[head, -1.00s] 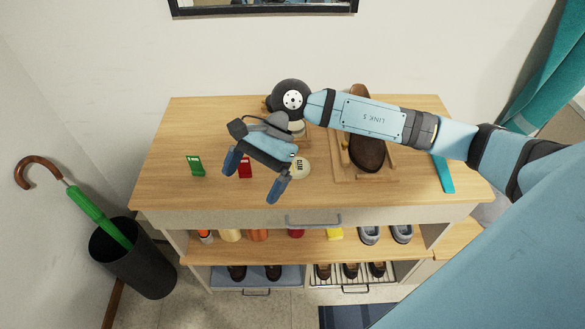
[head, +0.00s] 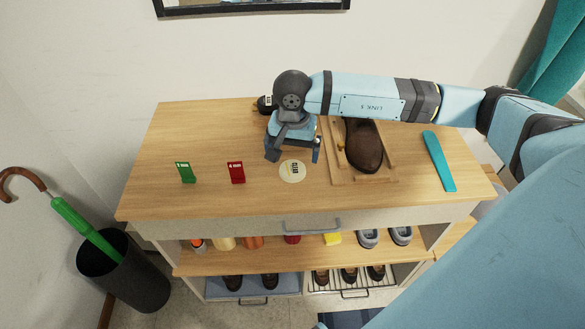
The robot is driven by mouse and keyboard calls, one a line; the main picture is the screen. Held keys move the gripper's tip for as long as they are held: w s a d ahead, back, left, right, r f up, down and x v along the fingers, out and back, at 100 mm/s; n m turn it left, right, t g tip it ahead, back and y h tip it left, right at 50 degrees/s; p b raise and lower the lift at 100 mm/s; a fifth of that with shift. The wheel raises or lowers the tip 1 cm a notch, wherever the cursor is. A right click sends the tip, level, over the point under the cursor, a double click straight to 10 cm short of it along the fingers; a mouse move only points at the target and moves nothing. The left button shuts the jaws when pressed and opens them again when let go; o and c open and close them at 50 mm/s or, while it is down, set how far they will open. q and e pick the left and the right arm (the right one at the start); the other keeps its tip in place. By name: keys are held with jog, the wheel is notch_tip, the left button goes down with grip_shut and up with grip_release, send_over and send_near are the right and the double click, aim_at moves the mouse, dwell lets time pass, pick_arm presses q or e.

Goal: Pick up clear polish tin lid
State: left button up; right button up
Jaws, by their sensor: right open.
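A pale round lid with a dark-lettered yellow label (head: 292,172) lies flat on the wooden cabinet top, near the middle. I take it for the clear polish tin lid; the lettering is too small to read surely. My right gripper (head: 294,157) is open and points down, with its two fingers just behind the lid in the picture. No object shows between the fingers. I cannot tell how high the fingertips are above the wood. The arm and gripper hide what stands behind them. My left gripper is out of view.
A green card stand (head: 185,172) and a red card stand (head: 236,172) are left of the lid. A brown shoe (head: 363,148) lies on a wooden tray (head: 394,178) to the right. A teal shoehorn (head: 438,160) lies farther right. The front left top is clear.

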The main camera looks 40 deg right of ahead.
aim_at(293, 169)
jog(key=shift+a+f+p, duration=0.1)
jog(key=shift+f+p, duration=0.2)
jog(key=shift+f, duration=2.35)
jog(key=shift+s, duration=0.1)
jog(key=c, duration=1)
